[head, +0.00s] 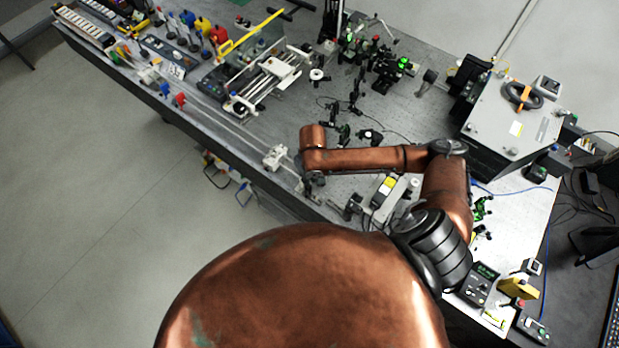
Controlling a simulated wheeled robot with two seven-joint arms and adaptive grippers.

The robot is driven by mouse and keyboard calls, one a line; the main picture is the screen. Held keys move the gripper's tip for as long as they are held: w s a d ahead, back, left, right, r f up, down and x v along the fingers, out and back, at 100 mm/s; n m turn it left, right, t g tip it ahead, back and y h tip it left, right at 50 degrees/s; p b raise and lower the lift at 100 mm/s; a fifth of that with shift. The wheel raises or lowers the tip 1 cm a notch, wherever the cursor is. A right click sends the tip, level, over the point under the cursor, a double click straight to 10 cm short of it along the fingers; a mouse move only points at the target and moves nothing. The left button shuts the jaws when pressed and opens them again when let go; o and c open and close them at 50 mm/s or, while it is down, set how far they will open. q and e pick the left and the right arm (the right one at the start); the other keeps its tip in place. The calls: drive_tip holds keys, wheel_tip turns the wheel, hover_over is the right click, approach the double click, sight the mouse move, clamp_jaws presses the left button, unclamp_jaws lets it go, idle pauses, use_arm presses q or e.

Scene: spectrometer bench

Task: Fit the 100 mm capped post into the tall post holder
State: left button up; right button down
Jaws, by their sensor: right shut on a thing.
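My right gripper (312,184) points down at the front edge of the optical bench, left of centre in the head view. It is small and dark below my copper wrist. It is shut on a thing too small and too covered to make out. I cannot pick out the 100 mm capped post or the tall post holder for certain. Small metal parts stand at the bench edge just right of the gripper. My left gripper is not in view.
The grey bench (240,130) runs from upper left to lower right. A white block-like mount (275,157) stands left of the gripper. A silver rail assembly (270,80) lies farther left. Black optic mounts (355,92) stand behind. A large grey instrument box (512,118) stands right.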

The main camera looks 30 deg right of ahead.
drive_tip(key=shift+f, duration=0.35)
drive_tip(key=shift+f, duration=0.35)
drive_tip(key=shift+f, duration=0.35)
drive_tip(key=shift+f, duration=0.35)
drive_tip(key=shift+f, duration=0.15)
drive_tip(key=c, duration=1.8)
unclamp_jaws()
drive_tip(key=shift+c, duration=0.2)
